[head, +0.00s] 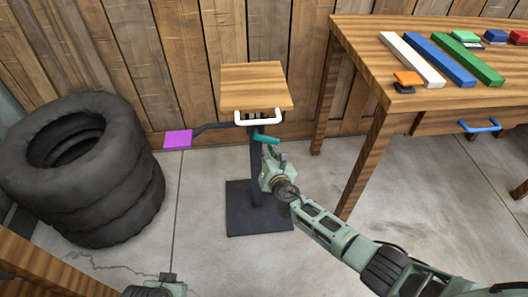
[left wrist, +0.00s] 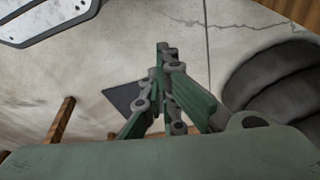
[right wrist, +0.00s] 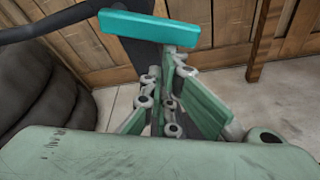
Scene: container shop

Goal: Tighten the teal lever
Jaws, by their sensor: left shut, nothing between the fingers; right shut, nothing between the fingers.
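The teal lever (head: 265,138) is on the dark post of a small wooden stand (head: 256,84), just below its top. In the right wrist view the teal lever (right wrist: 148,28) is a flat bar, tilted slightly, right in front of my fingers. My right gripper (head: 270,160) is shut and empty, just below the lever. In the right wrist view its fingertips (right wrist: 172,58) come up to the lever's lower edge; I cannot tell whether they touch it. My left gripper (left wrist: 165,50) is shut and empty over the floor; only part of the left arm shows in the head view.
The stand has a white handle (head: 258,118) and a purple pad (head: 177,139) on a dark arm. Stacked tires (head: 90,190) stand at the left. A wooden table (head: 375,50) at the right holds coloured bars and blocks. Concrete floor lies clear between stand and tires.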

